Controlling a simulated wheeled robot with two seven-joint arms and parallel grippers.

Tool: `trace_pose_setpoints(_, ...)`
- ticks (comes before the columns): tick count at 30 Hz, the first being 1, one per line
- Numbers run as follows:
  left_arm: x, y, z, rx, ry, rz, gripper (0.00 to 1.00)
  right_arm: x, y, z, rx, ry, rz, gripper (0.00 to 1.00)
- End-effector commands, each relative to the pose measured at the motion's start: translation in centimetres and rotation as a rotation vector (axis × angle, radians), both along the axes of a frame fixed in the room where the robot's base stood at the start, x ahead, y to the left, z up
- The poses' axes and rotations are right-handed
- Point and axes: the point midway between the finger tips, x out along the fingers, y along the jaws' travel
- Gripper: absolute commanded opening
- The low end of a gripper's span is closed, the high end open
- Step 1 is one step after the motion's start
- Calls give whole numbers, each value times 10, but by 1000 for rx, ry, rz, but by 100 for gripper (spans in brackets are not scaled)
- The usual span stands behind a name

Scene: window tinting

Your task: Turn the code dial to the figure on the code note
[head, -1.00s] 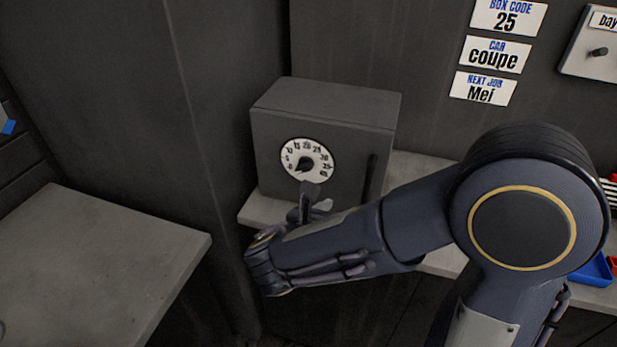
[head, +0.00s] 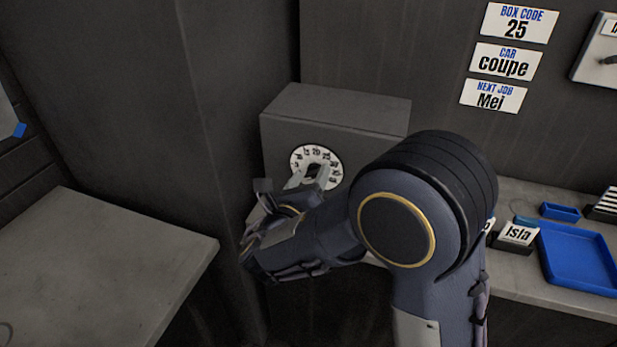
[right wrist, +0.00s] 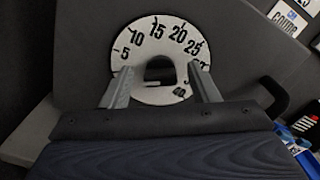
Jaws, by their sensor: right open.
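The code note (head: 516,24) on the back wall reads "BOX CODE 25". The grey box (head: 335,113) stands on the bench with the white code dial (head: 333,157) on its front. In the right wrist view the dial (right wrist: 158,32) shows 5, 10, 15, 20 and 25 along its top; its lower figures are partly hidden. My right gripper (head: 309,175) is in front of the dial. In the right wrist view its open fingers (right wrist: 160,82) stand either side of the dark knob (right wrist: 159,69); I cannot tell whether they touch it. My left gripper is out of view.
Notes reading "coupe" (head: 505,62) and "Mei" (head: 493,97) hang below the code note. A grey table (head: 100,265) is at left.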

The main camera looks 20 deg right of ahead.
Motion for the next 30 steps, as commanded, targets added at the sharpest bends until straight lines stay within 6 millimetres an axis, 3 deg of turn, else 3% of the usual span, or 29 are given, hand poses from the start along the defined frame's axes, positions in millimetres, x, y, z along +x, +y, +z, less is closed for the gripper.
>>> trace_pose_setpoints(5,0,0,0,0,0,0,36,0,0,0,0,0,0,53)
trace_pose_setpoints(15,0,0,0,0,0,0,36,0,0,0,1,0,-1,10)
trace_pose_setpoints(30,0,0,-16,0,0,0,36,0,0,-3,125,-84,0,10)
